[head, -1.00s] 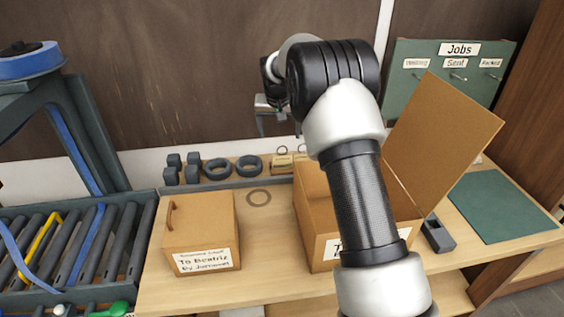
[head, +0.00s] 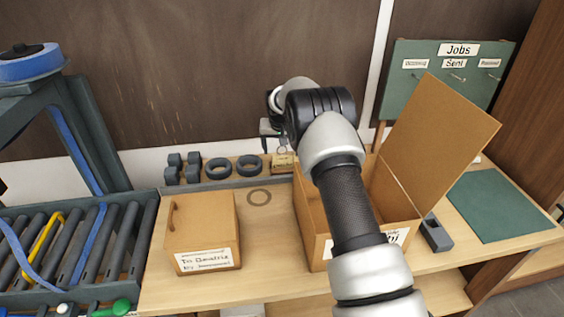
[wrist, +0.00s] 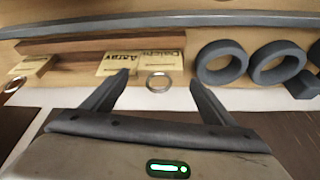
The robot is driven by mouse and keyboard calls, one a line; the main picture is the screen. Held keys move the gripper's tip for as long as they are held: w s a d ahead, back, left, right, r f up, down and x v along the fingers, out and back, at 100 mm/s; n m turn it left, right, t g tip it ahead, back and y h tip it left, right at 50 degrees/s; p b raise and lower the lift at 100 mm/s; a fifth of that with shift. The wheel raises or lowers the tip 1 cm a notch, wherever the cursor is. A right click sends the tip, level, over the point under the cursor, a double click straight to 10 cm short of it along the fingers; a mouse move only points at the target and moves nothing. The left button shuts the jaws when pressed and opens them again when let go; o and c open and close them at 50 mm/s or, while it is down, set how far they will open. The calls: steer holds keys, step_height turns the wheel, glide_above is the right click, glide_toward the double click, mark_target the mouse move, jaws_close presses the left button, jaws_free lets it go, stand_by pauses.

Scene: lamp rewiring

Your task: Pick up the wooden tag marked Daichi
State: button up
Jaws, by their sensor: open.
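The wooden tag marked Daichi (wrist: 142,63) lies flat on a wooden rack in the wrist view, with its metal ring (wrist: 158,82) at the near edge. In the head view a pale tag (head: 283,162) lies at the back of the bench, just below my gripper (head: 272,133). In the wrist view my gripper (wrist: 160,83) is open and empty. Its fingers point toward the tag, and the ring shows between the fingertips. The left fingertip covers a small part of the tag's edge. Whether the fingers touch it I cannot tell.
Another tag (wrist: 30,66) lies to the left in the wrist view. Dark rings (head: 218,168) and blocks stand left of the tag in the head view. An open cardboard box (head: 312,215) stands in front, under my arm. A closed box (head: 200,225) sits left.

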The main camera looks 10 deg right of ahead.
steer(key=c, duration=1.4)
steer(key=shift+o, duration=0.2)
steer(key=shift+r, duration=0.1)
